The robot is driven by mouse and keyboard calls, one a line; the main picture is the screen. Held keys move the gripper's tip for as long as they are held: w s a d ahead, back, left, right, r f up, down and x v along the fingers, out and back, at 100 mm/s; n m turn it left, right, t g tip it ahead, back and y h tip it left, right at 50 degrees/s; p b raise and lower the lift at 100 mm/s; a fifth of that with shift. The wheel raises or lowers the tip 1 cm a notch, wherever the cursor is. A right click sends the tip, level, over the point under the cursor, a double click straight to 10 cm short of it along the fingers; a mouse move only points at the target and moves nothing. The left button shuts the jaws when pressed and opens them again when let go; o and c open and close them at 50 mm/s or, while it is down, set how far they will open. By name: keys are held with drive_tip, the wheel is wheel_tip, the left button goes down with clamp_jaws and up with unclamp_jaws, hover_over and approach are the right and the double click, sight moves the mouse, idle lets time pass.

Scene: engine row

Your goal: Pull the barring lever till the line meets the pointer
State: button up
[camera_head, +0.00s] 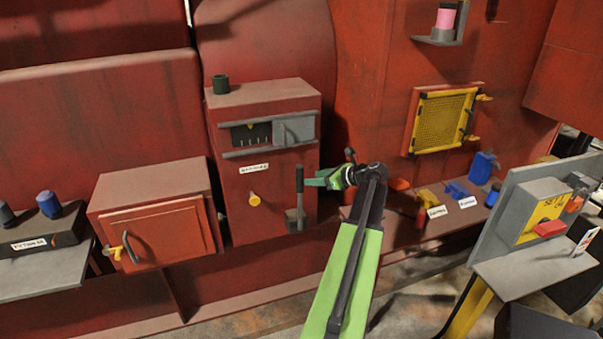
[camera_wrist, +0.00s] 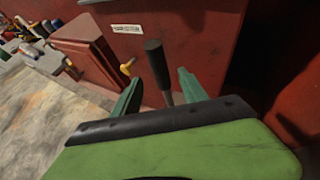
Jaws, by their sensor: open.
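The barring lever (camera_head: 299,180) has a dark grip and stands nearly upright at the lower right front of a red box (camera_head: 225,170). Its grey foot (camera_head: 295,220) shows below. My gripper (camera_head: 316,180) is open just to the right of the lever. In the wrist view the lever (camera_wrist: 156,62) shows between the two green fingers (camera_wrist: 158,86), beyond or at their tips; contact cannot be told. A window (camera_head: 251,134) high on the box shows a dark face with small pale marks, partly beside a grey cover (camera_head: 294,130). The line and pointer are too small to tell apart.
A yellow knob (camera_head: 254,198) sits on the box front, left of the lever. A red cabinet (camera_head: 158,230) stands left. A shelf with coloured tools (camera_head: 455,190) is at right, below a yellow mesh panel (camera_head: 443,120). A grey stand (camera_head: 535,262) occupies the right foreground.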

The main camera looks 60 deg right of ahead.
drive_tip(key=p+v, duration=0.1)
drive_tip(key=v, duration=0.5)
drive_tip(key=shift+p, duration=0.3)
